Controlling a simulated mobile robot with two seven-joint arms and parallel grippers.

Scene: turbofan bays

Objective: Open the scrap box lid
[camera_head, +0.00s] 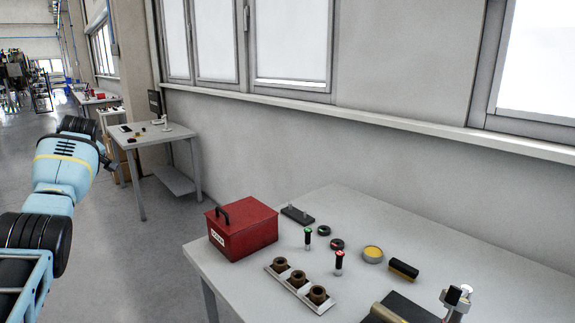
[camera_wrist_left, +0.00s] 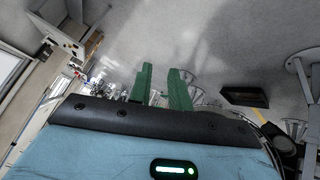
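The scrap box is a red box (camera_head: 243,228) with a white label on its front, standing at the left end of the near table in the head view. The box cannot be made out in that view. My right gripper is not in view.
Another table (camera_head: 150,136) stands farther back. Open floor lies left of the box.

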